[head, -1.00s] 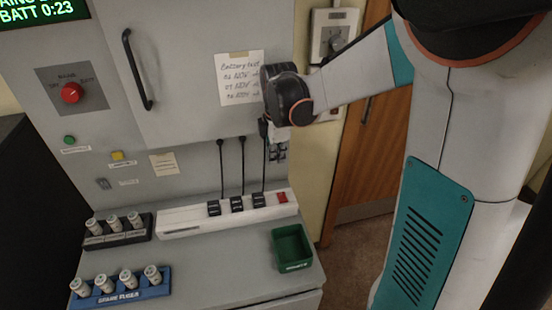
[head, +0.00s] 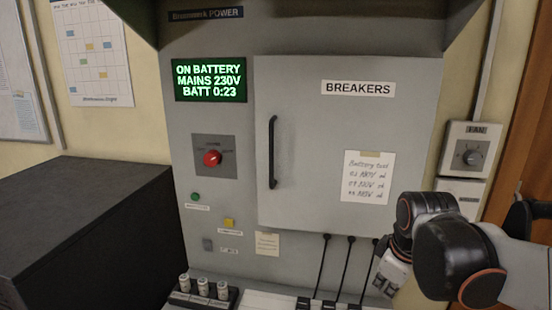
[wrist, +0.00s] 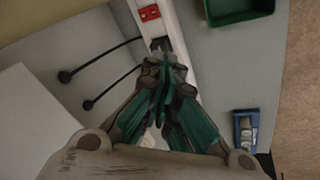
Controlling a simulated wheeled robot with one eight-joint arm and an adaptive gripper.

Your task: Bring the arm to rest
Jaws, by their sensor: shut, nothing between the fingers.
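My gripper (head: 388,278) is at the lower right of the head view, in front of the console face, below and right of the handwritten note. In the wrist view its green-padded fingers (wrist: 166,72) are together with nothing between them. They appear over the white power strip (wrist: 185,50), close to a black plug (wrist: 160,44) in it. I cannot tell whether they touch the plug. My arm comes in from the right edge of the head view.
The console has a breaker door (head: 310,150) with a black handle, a red rotary switch (head: 212,158) and a green display (head: 210,79). A fuse holder (head: 203,290) stands below. A dark cabinet (head: 90,230) stands left.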

